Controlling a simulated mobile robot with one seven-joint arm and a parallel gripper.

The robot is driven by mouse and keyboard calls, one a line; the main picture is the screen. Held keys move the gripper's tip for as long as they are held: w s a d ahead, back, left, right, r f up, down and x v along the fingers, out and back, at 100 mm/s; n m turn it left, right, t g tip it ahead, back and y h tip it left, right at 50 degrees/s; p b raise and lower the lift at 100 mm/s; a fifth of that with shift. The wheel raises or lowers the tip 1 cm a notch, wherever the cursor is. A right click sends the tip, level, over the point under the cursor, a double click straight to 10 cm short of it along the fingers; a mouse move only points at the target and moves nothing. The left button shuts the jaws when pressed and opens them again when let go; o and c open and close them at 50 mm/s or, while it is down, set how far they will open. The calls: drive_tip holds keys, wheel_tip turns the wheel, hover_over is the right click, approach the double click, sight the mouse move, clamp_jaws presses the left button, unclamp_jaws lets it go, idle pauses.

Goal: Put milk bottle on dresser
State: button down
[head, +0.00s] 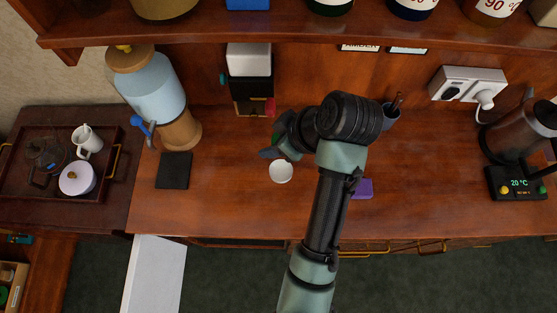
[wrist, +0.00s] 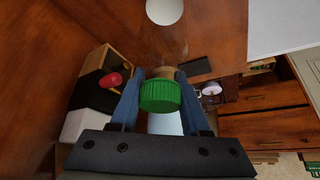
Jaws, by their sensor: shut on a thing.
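My gripper (wrist: 160,97) is shut on a green ribbed cap (wrist: 160,95), seen between its blue fingers in the wrist view. I take this to be the milk bottle's cap; its body cannot be made out clearly. In the head view my gripper (head: 271,152) is over the wooden top with drawers, which I take as the dresser (head: 225,205). The wrist and arm hide the bottle there. A small round white thing (head: 280,171) is just below the gripper in that view; it also shows in the wrist view (wrist: 165,10).
A blue drink dispenser (head: 150,92) and a dark flat pad (head: 174,170) stand left. A black box with a red knob (head: 252,93) is behind. A purple pad (head: 363,189) and a kettle (head: 515,130) are right. A shelf (head: 300,33) overhangs the back. Bare top lies at right centre.

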wheel_tip(320, 180, down, 8)
drive_tip(key=shift+s+f+p, duration=0.1)
drive_tip(key=shift+p, duration=0.4)
drive_tip(key=shift+c, duration=1.9)
unclamp_jaws()
drive_tip(key=shift+f, duration=0.1)
drive_tip(key=shift+r, duration=0.2)
drive_tip(key=v, duration=1.2)
drive_tip(key=shift+f, duration=0.1)
